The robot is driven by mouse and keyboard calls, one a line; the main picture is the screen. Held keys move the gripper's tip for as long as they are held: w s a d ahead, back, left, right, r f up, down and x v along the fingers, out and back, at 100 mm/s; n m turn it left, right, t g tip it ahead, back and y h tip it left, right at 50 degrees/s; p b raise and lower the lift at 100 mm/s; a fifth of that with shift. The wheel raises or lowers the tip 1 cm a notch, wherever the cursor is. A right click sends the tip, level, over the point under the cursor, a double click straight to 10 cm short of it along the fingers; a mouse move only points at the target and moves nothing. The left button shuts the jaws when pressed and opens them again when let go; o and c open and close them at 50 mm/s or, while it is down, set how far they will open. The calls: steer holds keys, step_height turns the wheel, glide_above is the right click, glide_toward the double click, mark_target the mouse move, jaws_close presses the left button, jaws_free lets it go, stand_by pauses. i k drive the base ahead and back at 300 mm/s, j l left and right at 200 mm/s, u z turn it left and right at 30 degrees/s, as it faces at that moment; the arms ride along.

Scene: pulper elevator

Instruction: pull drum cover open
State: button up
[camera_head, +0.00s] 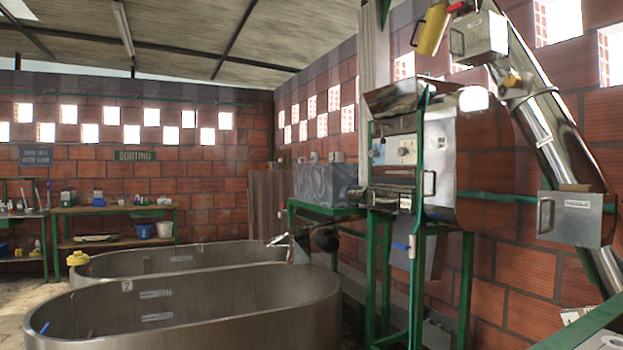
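The pulper stands on a green frame at the right of the middle in the head view. Its drum cover (484,150) is a large, curved, shiny metal shell that reflects the brick wall. A small handle (429,184) shows at its lower left edge. The cover looks seated against the machine, and I cannot see a gap along its edge. A green upright post passes in front of its left side. My gripper cannot be made out in this view.
Two long metal tanks (200,311) fill the lower left and middle. A sloping steel elevator tube (545,125) rises at the right, with a handled metal box (570,218) beside it. A grey block-like bin (325,185) stands left of the pulper. Benches line the far wall.

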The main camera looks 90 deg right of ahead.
mark_target(391, 177)
steer(key=z, duration=3.4)
steer(key=i+j+z, duration=0.75)
steer(key=i+j, duration=0.15)
steer(key=j, duration=0.2)
steer(key=i+j, duration=0.2)
steer(key=j, duration=0.2)
steer(key=i+j+z, duration=0.1)
steer(key=j, duration=0.25)
steer(key=i+j, duration=0.2)
steer(key=j, duration=0.2)
steer(key=i+j, duration=0.15)
steer(key=j, duration=0.2)
steer(key=i+j+z, duration=0.1)
steer(key=j, duration=0.3)
steer(key=i, duration=0.05)
